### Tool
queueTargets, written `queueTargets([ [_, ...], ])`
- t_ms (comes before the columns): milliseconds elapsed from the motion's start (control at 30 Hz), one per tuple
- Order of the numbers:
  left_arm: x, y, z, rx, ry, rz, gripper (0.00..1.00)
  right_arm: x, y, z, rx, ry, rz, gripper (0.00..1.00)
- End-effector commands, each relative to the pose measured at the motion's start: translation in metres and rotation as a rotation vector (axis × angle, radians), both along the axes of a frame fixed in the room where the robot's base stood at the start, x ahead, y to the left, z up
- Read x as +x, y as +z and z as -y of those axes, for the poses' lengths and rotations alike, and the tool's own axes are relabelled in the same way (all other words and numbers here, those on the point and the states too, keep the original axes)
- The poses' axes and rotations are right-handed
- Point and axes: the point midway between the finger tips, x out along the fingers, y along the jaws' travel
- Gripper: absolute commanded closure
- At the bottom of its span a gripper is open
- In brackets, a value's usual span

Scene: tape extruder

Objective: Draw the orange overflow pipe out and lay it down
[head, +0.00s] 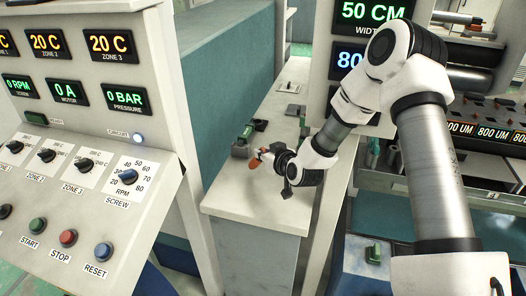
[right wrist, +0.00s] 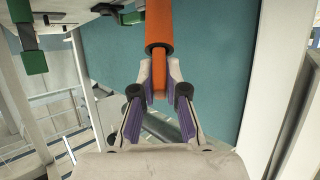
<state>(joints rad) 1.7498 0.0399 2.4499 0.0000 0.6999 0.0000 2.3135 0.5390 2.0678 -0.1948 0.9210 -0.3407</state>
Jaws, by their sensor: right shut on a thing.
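My right gripper (head: 264,153) reaches over the white bench and is shut on the orange overflow pipe (head: 255,164). In the head view the pipe is small and partly covered by the gripper. In the right wrist view the pipe (right wrist: 159,28) runs out of the top edge, and its narrower end lies between the two fingertips (right wrist: 159,86). Its far end is outside that view. I cannot tell whether the pipe touches anything besides the gripper. My left gripper is not in view.
The white bench top (head: 235,207) has bare room at its front. Green-and-dark fittings (head: 241,146) stand near the pipe. A control panel (head: 85,150) rises at the left, and a display post and a rack (head: 480,180) stand at the right.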

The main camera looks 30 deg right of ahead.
Motion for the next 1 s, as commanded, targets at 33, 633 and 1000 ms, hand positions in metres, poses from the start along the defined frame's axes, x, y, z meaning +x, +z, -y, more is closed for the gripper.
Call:
queueTargets([
  [33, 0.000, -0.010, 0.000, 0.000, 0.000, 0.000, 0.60, 0.000, -0.011, 0.000, -0.001, 0.000, 0.001, 1.00],
  [633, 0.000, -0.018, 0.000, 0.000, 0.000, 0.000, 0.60, 0.000, -0.020, 0.000, -0.001, 0.000, 0.001, 1.00],
  [1000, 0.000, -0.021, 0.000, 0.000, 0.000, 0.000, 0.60, 0.000, -0.024, 0.000, -0.001, 0.000, 0.001, 1.00],
])
